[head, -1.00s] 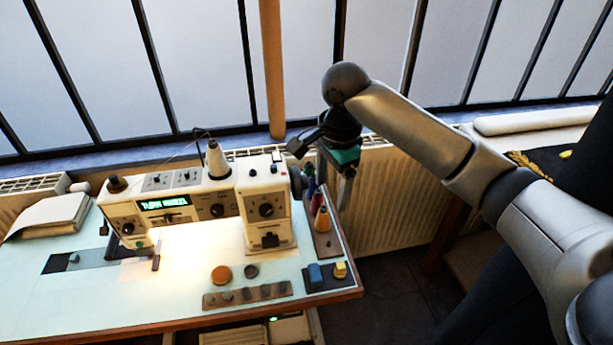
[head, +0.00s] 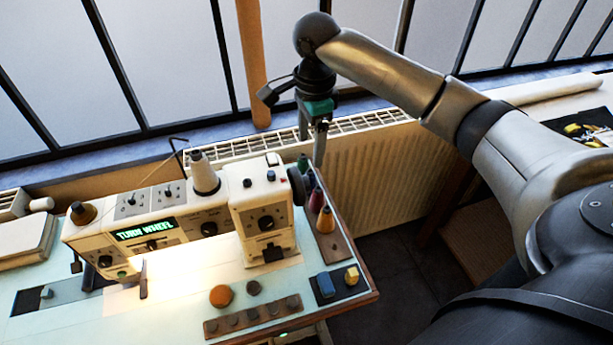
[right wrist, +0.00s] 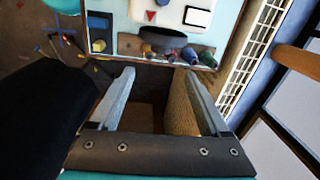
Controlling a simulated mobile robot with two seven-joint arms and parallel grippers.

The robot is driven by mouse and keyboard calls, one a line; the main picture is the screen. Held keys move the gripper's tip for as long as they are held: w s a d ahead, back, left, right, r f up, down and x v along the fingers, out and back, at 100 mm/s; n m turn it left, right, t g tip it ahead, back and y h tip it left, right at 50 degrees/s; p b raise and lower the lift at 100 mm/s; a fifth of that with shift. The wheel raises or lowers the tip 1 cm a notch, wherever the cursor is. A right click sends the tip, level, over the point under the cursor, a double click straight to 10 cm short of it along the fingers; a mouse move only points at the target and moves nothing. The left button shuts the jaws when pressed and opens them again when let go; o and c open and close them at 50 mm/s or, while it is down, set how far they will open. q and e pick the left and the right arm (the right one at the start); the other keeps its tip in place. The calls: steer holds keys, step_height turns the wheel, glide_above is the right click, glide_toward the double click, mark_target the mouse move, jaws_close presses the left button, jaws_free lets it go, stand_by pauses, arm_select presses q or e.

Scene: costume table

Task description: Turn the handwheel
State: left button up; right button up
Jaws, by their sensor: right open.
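The cream sewing machine (head: 262,200) stands on the table, its display reading "TURN WHEEL". The handwheel (head: 296,186) is a dark disc on the machine's right end, seen nearly edge-on. It also shows in the right wrist view as a dark rounded shape (right wrist: 168,38) beyond the fingertips. My right gripper (head: 312,145) points down behind and slightly right of the handwheel, apart from it. In the right wrist view my right gripper (right wrist: 155,76) is open, with nothing between its fingers. My left gripper is in neither view.
Several coloured thread spools (head: 318,208) stand on a tray beside the handwheel. A radiator (head: 370,165) and the window wall lie behind. A blue block (head: 325,284) and a yellow block (head: 351,275) sit at the table's right corner. Floor right of the table is open.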

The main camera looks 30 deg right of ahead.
mark_target(308, 179)
steer(key=f, duration=0.4)
steer(key=f+b, duration=0.1)
steer(key=f, duration=0.3)
steer(key=w+f+b, duration=0.1)
steer(key=f, duration=0.2)
steer(key=shift+d+f, duration=0.1)
steer(key=shift+f, duration=0.3)
steer(key=shift+c, duration=0.2)
jaws_close()
